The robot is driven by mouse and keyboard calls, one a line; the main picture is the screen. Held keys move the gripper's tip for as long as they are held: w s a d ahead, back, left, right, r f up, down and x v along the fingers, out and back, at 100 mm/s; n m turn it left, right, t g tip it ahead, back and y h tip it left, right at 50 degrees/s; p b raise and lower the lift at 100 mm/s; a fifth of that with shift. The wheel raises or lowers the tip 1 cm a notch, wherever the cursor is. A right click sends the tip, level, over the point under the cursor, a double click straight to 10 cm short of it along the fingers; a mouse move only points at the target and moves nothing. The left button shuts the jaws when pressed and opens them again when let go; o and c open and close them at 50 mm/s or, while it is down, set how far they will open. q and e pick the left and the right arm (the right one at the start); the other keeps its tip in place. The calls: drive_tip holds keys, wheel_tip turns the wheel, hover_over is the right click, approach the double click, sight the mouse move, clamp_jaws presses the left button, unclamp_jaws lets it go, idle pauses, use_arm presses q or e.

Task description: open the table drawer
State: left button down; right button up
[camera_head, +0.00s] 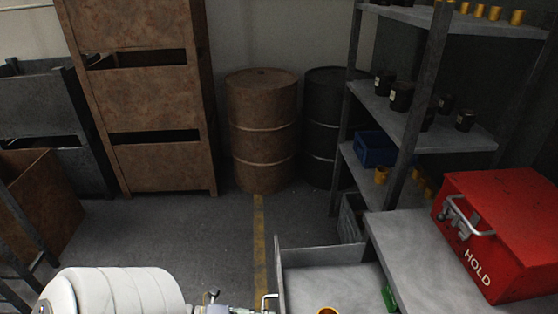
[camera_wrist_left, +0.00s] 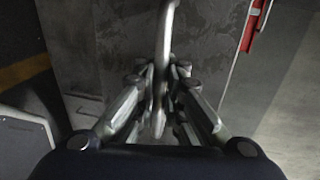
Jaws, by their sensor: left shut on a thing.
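The grey table drawer (camera_head: 327,256) stands pulled out to the left of the table top (camera_head: 392,228) in the head view, and its inside shows. My left gripper (camera_head: 250,311) comes in from the lower left and is shut on this handle. In the left wrist view, the handle (camera_wrist_left: 165,40) runs between the fingers of my left gripper (camera_wrist_left: 157,95). My right gripper is not in view.
A red box marked HOLD (camera_head: 510,225) sits on the table top. A shelf rack (camera_head: 425,120) with dark and yellow cylinders stands behind. Rusty (camera_head: 262,130) and dark (camera_head: 322,125) barrels stand at the back. Bare floor (camera_head: 165,235) lies left of the drawer.

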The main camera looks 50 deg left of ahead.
use_arm(q)
drive_tip(key=shift+s+a+r, duration=0.1)
drive_tip(key=shift+a+r, duration=0.05)
drive_tip(key=c, duration=1.7)
unclamp_jaws()
drive_tip(key=shift+s, duration=0.1)
drive_tip(key=v, duration=1.1)
drive_tip(key=shift+s+a, duration=0.3)
drive_tip(key=shift+s, duration=0.05)
